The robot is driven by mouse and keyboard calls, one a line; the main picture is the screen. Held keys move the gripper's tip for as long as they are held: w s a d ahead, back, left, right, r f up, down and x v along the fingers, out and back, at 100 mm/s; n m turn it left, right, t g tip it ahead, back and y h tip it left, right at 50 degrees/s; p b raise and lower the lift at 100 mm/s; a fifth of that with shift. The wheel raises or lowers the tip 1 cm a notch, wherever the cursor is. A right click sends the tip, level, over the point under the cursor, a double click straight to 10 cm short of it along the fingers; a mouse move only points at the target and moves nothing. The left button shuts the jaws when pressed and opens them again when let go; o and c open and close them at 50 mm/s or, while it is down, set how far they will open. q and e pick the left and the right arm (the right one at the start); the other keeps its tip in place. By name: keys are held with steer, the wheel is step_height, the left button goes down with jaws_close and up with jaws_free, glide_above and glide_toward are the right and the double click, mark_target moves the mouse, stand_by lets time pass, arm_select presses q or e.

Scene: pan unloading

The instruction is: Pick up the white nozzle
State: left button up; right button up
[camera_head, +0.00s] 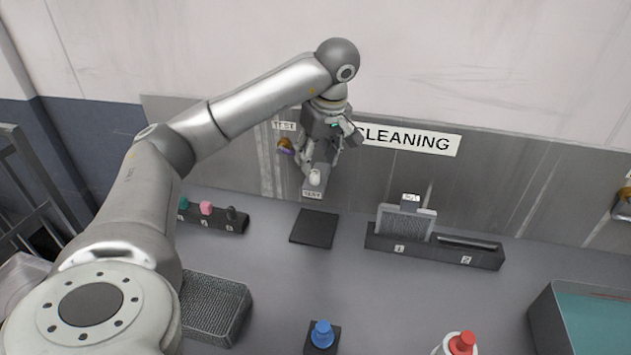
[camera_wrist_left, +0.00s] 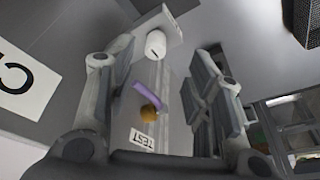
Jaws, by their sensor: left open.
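The white nozzle (camera_head: 315,177) is a small white cylinder at a grey wall bracket with a TEST label, just below my left gripper (camera_head: 325,158) in the head view. In the left wrist view the white nozzle (camera_wrist_left: 156,44) shows between the fingertips of my left gripper (camera_wrist_left: 163,56), apart from both fingers. My left gripper is open with nothing held. From these views I cannot tell how far ahead of the fingertips the nozzle is. My right gripper is not in view.
A purple-handled valve (camera_wrist_left: 148,100) is on the wall beside the gripper. A black pad (camera_head: 314,229) lies below on the counter. A rack with a mesh pan (camera_head: 404,223) stands right, a wire basket (camera_head: 215,305) left. A blue-capped item (camera_head: 322,334) is in front.

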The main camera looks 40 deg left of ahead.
mark_target(315, 172)
arm_select(q)
steer(key=shift+w+a+f+p, duration=0.1)
steer(key=shift+a+f+p, duration=0.05)
steer(key=shift+f+p, duration=0.5)
steer(key=p+x, duration=0.1)
steer(key=x, duration=0.2)
steer(key=shift+w+a+f, duration=0.1)
steer(key=shift+w+f, duration=0.1)
steer(key=shift+f, duration=0.05)
steer(key=shift+a+f, duration=0.1)
steer(key=shift+f, duration=0.15)
steer(key=shift+c, duration=0.5)
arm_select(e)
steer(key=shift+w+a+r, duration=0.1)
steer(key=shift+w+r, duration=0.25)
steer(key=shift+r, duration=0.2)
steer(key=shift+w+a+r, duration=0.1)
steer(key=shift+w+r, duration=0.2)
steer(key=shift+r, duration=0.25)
arm_select(q)
jaws_close()
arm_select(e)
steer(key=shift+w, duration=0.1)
